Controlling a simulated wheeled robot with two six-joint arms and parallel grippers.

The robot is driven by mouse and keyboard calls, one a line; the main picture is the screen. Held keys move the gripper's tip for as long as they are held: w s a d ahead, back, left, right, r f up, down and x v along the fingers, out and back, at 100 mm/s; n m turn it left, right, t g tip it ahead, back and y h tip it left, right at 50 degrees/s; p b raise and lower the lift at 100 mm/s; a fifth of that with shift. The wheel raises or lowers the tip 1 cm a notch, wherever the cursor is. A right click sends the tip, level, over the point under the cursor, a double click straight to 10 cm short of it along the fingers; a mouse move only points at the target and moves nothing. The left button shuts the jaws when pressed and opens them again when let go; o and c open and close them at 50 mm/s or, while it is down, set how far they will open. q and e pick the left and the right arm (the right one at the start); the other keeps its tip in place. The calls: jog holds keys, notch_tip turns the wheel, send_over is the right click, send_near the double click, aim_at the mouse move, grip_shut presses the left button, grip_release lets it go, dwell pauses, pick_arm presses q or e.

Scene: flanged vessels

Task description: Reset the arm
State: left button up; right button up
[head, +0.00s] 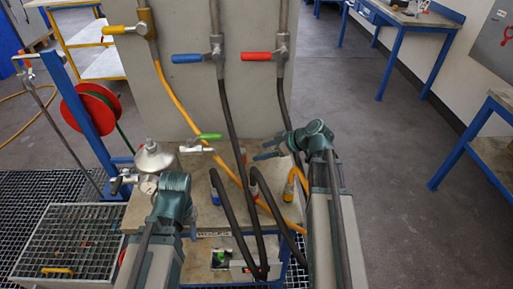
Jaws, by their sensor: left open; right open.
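My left gripper (189,222) is at the lower left of the head view, by the teal wrist of my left arm, over the front of the grey bench. Its fingers are mostly hidden, and nothing is seen held in it. My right gripper (263,149) is further right and higher, with its fingers pointing left over the bench, beside the dark hoses. It is open and empty. A silver domed vessel (153,159) stands just beyond my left wrist, with a round gauge (149,185) below it.
A grey panel (180,95) carries valves with yellow (113,30), blue (187,58) and red (256,56) handles. A green-handled valve (209,137) is lower. Black hoses (229,120) and an orange hose (177,103) hang between my arms. The right floor (400,190) is clear.

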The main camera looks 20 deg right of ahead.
pick_arm(q)
jog(key=shift+r, duration=0.25)
pick_arm(e)
jog(key=shift+s+d+r, duration=0.2)
